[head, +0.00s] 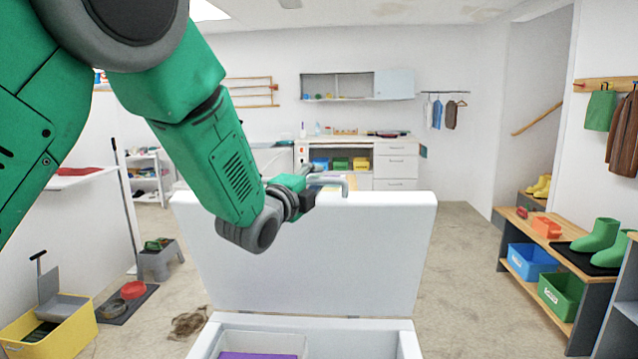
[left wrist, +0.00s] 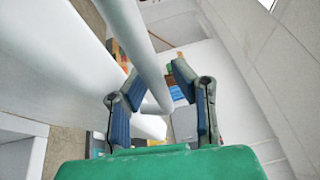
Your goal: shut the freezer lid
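The white freezer lid (head: 340,255) stands raised, nearly upright, behind the open freezer body (head: 365,326). A grey bar handle (head: 336,181) shows at the lid's top edge. My left gripper (head: 306,188) is at that top edge, beside the handle, partly hidden by my green arm. In the left wrist view, my left gripper (left wrist: 156,72) has its fingers apart, with the pale handle bar (left wrist: 142,52) running between them. Whether either finger touches the bar is unclear. The lid's white side (left wrist: 55,65) fills the left there. My right gripper is out of view.
A purple item (head: 255,355) lies in a clear bin inside the freezer. A wooden bench (head: 560,262) with boots and bins stands right. Floor beside the freezer is mostly clear.

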